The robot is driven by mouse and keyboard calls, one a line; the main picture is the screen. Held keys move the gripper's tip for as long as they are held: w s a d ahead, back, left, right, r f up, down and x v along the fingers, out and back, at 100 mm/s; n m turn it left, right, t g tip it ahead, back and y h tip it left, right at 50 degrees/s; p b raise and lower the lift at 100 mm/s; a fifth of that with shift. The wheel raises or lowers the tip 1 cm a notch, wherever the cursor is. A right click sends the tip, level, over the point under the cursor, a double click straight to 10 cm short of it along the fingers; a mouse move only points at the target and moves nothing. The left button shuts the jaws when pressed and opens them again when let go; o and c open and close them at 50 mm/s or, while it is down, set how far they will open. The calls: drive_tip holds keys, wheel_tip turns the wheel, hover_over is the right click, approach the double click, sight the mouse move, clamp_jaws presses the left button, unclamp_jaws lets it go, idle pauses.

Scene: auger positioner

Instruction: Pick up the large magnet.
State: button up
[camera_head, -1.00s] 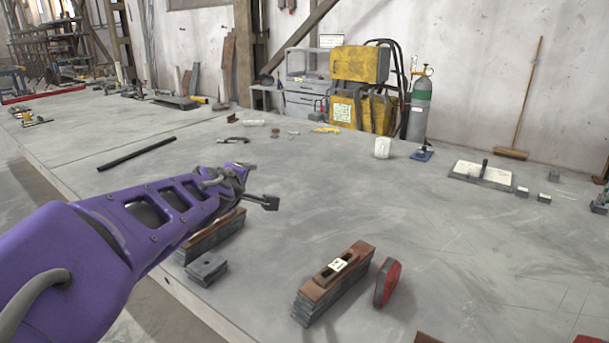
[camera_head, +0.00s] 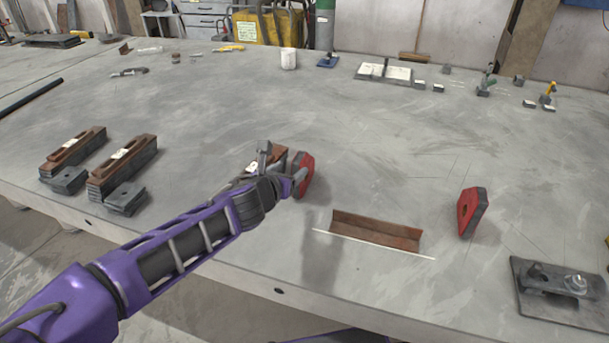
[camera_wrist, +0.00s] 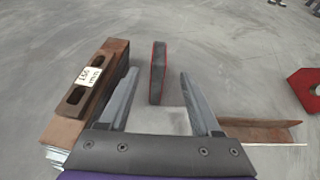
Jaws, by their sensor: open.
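A red and dark grey magnet (camera_head: 304,176) stands on edge on the table, partly hidden behind my gripper in the head view. In the wrist view this magnet (camera_wrist: 158,73) shows as an upright slab between my two fingers, with a gap on each side. My gripper (camera_wrist: 159,76) is open and empty, pointing down over it; it also shows in the head view (camera_head: 283,168). I cannot tell how far the fingertips reach down beside it. A second red magnet (camera_head: 472,212) stands farther right, and it also shows in the wrist view (camera_wrist: 306,88).
A rusty slotted block stack (camera_wrist: 92,84) with a white label stands close left of my left finger. A rusty angle bar (camera_head: 378,232) lies to the right. More block stacks (camera_head: 122,166) stand at left, and a dark clamp plate (camera_head: 556,290) at front right. The table's middle is clear.

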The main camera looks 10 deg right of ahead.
sight(296, 165)
drive_tip(key=b+x, duration=0.1)
drive_tip(key=x, duration=0.5)
drive_tip(key=shift+w+d+f, duration=0.1)
drive_tip(key=shift+w+d, duration=0.05)
drive_tip(key=shift+w, duration=0.05)
drive_tip(key=shift+b+x, duration=0.45)
drive_tip(key=shift+x, duration=2.2)
drive_tip(key=shift+f, duration=0.1)
clamp_jaws()
